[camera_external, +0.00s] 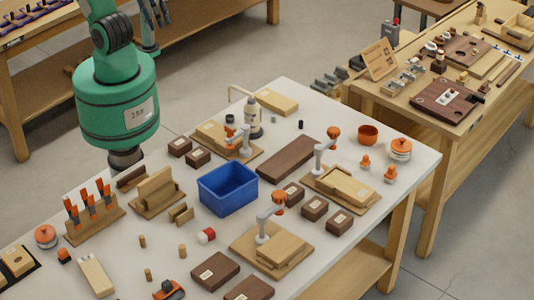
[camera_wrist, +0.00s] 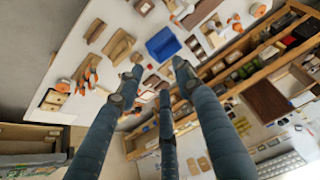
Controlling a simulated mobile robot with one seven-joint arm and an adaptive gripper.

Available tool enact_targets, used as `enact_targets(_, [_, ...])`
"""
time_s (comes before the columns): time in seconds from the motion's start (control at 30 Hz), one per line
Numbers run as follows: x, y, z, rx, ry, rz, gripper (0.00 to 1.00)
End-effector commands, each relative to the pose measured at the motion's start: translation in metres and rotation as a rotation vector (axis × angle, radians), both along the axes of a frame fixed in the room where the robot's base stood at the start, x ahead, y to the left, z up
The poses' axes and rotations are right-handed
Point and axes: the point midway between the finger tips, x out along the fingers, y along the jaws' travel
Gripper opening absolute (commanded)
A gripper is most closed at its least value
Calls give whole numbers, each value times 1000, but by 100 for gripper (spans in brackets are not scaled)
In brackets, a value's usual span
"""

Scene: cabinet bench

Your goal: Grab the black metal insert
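In the wrist view I cannot pick the insert out.
A blue bin (camera_external: 228,188) stands mid-table. Around it are wooden blocks, orange-topped clamps on boards (camera_external: 270,246), a rack of orange-handled tools (camera_external: 92,212) and a dark brown slab (camera_external: 289,156). Another bench is at right.

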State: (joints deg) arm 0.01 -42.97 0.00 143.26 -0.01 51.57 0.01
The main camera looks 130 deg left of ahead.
Motion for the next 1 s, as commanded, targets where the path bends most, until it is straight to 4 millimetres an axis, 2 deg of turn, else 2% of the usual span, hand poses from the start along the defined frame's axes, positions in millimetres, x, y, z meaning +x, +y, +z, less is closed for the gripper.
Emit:
enact_targets(0.27, [1,1,0,1,1,0,36])
enact_targets(0.47, [14,6,2,10,16,1,36])
enact_targets(0.67, [44,21,2,30,50,-3,36])
enact_targets(1.0, [112,63,-10,68,128,-16,36])
